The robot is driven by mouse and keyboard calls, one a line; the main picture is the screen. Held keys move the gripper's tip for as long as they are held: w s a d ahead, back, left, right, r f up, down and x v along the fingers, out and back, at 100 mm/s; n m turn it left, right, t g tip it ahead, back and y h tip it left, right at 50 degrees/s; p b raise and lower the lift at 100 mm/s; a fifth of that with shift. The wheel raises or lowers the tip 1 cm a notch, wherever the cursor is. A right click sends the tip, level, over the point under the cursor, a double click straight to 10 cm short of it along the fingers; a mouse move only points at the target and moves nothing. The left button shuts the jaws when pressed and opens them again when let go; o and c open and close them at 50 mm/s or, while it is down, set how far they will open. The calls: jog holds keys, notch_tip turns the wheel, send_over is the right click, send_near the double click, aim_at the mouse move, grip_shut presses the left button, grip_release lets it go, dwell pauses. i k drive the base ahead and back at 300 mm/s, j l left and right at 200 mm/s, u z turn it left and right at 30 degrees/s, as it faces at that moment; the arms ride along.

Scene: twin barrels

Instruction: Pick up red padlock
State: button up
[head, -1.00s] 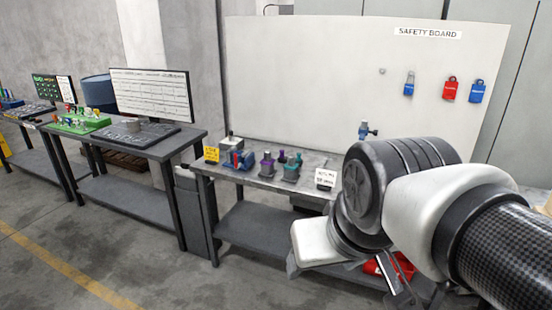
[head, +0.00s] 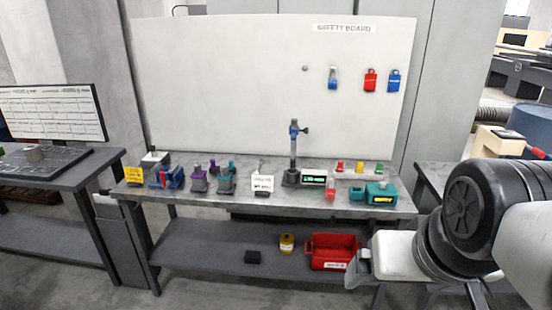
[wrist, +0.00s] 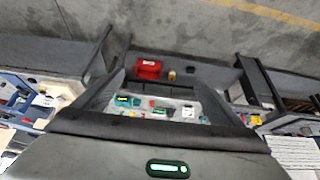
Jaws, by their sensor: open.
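The red padlock (head: 370,80) hangs on the white safety board (head: 230,90), right of centre in the head view. A blue padlock (head: 394,81) hangs just to its right, and a blue-and-grey one (head: 332,78) hangs to its left. My gripper (head: 360,266) is low at the right in the head view, in front of the bench and well below and apart from the red padlock. It is open and empty. Its two dark fingers show spread in the wrist view (wrist: 160,80). I cannot make out the red padlock in the wrist view.
Another bench with a monitor (head: 52,112) stands at the left.

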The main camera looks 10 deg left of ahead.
aim_at(330, 194)
jog(key=u, duration=4.55)
jog(key=z, duration=4.55)
jog(key=i+j, duration=0.15)
jog(key=i, duration=0.3)
jog(key=i+j, duration=0.2)
jog(key=i, duration=0.2)
jog(key=i+j, duration=0.15)
jog(key=i, duration=0.3)
